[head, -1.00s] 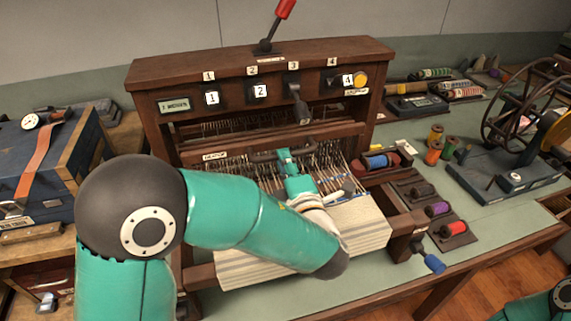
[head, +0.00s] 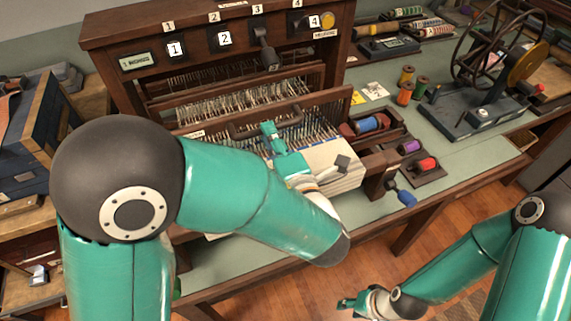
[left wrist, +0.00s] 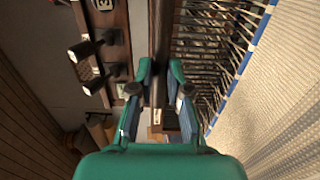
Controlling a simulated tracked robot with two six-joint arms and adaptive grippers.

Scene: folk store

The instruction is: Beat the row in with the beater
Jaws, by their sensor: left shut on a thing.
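The beater (head: 300,112) is a dark wooden bar with a dark handle, lying across the loom's warp threads. My left gripper (head: 268,130) is shut on the beater's handle, with its arm reaching over the cloth. In the left wrist view the fingers (left wrist: 160,82) sit on either side of the dark bar (left wrist: 160,35). The pale woven cloth (head: 333,158) lies in front of the beater, partly hidden by my left arm. In the left wrist view the cloth (left wrist: 288,90) has a blue line along its edge, apart from the bar, with warp threads between. My right gripper (head: 352,304) is low, over the floor.
Numbered levers, including one under label 3 (head: 265,48), stand on the loom's top frame. A blue-handled crank (head: 405,197) sticks out at the loom's right front. Thread spools (head: 406,85) and a wheeled winder (head: 480,105) occupy the table's right. A blue case (head: 30,150) stands left.

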